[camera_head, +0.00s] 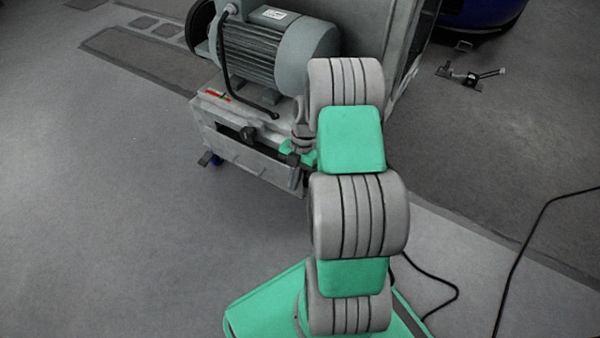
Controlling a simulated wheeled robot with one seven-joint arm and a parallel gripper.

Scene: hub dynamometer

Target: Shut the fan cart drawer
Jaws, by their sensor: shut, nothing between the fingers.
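The fan cart (207,104) is a low grey cart with a large grey motor (262,50) on top. Its drawer (245,160) is on the side facing me, low down. A dark gap shows above the drawer's front panel, so it looks partly open; how far is hard to tell. A black knob (249,133) sits at this gap. My gripper (297,158) is at the right end of the drawer front, mostly hidden behind my arm. It is shut and empty. I cannot tell whether it touches the drawer.
A black hose (228,70) runs from the motor to the cart top. A black cable (515,270) lies on the floor at right. A small metal item (470,76) lies at upper right, near a blue object (482,12). The floor at left is clear.

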